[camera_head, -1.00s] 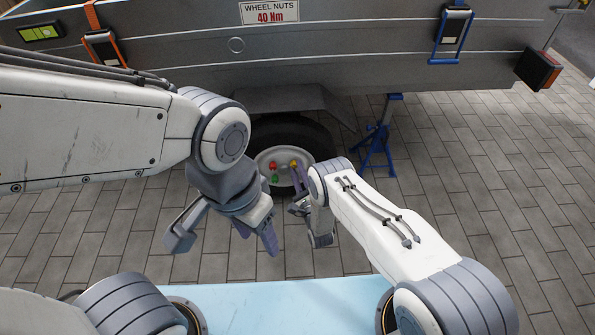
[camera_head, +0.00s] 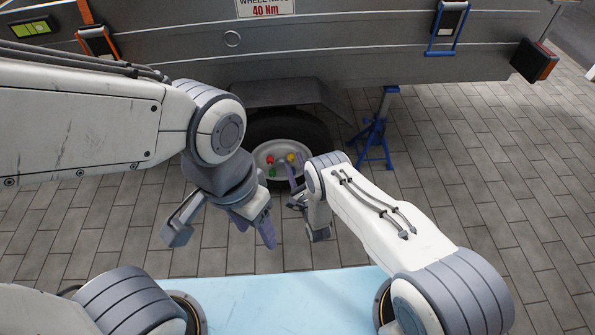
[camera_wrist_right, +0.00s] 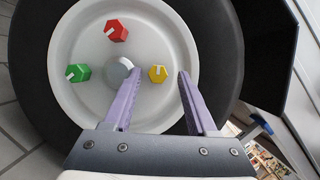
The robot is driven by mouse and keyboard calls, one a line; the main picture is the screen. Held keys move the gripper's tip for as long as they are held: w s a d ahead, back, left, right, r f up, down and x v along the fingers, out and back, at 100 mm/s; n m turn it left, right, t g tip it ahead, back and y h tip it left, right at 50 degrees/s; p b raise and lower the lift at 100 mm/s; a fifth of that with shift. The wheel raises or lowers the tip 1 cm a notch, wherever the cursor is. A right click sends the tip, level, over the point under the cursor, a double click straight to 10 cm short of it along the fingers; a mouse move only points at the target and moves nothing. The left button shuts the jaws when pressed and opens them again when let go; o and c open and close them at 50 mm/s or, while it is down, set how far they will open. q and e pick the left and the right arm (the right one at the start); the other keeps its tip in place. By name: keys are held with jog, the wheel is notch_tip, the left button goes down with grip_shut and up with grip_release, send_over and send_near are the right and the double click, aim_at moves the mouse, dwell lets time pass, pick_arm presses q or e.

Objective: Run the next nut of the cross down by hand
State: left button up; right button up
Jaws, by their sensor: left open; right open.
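The wheel's pale disc (camera_wrist_right: 90,40) carries a red nut (camera_wrist_right: 116,30), a green nut (camera_wrist_right: 78,73) and a yellow nut (camera_wrist_right: 158,73) around a grey hub (camera_wrist_right: 119,70). In the head view the red nut (camera_head: 270,160), green nut (camera_head: 271,172) and yellow nut (camera_head: 291,157) look small. My right gripper (camera_wrist_right: 159,72) is open, its purple fingertips on either side of the yellow nut in the wrist view; contact cannot be told. It hides the disc's lower part. My left gripper (camera_head: 222,232) is open and empty, in front of the wheel to the left.
The grey trailer side (camera_head: 330,50) stands above the wheel, with a blue jack stand (camera_head: 374,135) to the right. A light blue surface (camera_head: 290,300) lies at the bottom of the head view. Paving (camera_head: 480,160) is clear to the right.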

jog(key=p+v, duration=0.7)
jog(key=v, duration=0.3)
jog(key=shift+w, duration=0.1)
